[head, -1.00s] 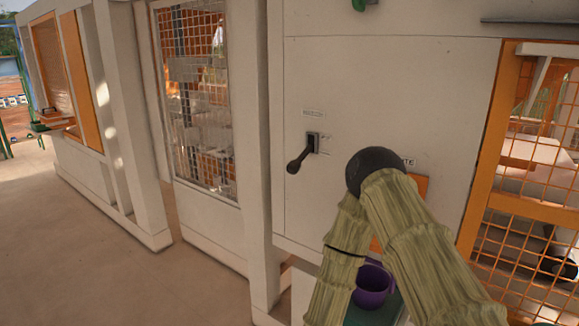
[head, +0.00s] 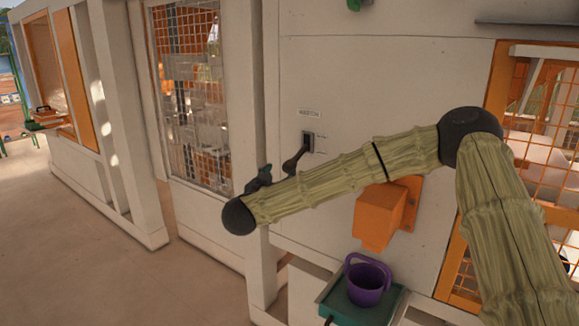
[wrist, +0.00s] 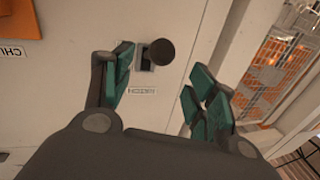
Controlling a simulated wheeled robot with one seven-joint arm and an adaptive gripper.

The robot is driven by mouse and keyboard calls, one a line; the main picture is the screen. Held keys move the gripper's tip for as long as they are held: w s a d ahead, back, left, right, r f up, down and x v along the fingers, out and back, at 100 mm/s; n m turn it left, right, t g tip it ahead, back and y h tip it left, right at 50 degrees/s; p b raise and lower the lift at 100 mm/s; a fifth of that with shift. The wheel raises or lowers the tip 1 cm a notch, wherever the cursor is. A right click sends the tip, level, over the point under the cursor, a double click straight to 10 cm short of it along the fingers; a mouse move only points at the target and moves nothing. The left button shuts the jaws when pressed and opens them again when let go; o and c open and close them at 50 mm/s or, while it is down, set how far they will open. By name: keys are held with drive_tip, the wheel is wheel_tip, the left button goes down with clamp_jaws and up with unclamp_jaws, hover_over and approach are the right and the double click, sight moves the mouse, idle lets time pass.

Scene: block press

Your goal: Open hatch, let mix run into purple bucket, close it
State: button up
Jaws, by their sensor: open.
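A black lever with a round knob (head: 291,165) sticks out of a small dark plate on the white panel, angled down to the left. In the wrist view the knob (wrist: 160,51) lies ahead of and between the spread teal fingers, which do not visibly touch it. My gripper (wrist: 160,75) is open and empty; in the head view it (head: 262,178) is partly hidden by my arm, just left of the lever. The orange chute (head: 378,218) is on the panel to the lower right. The purple bucket (head: 366,284) stands upright below it; its contents cannot be made out.
The bucket stands on a green tray (head: 338,309). A white post (head: 255,240) and a mesh window (head: 192,95) are left of the panel. An orange mesh frame (head: 497,100) is at the right. The floor at the left is clear.

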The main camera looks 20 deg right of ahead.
sight(287, 168)
drive_tip(key=p+x, duration=0.1)
drive_tip(key=x, duration=0.8)
drive_tip(key=shift+w+d+p, duration=0.1)
drive_tip(key=shift+w+p, duration=0.05)
drive_tip(key=shift+p, duration=0.25)
drive_tip(key=shift+f, duration=0.1)
clamp_jaws()
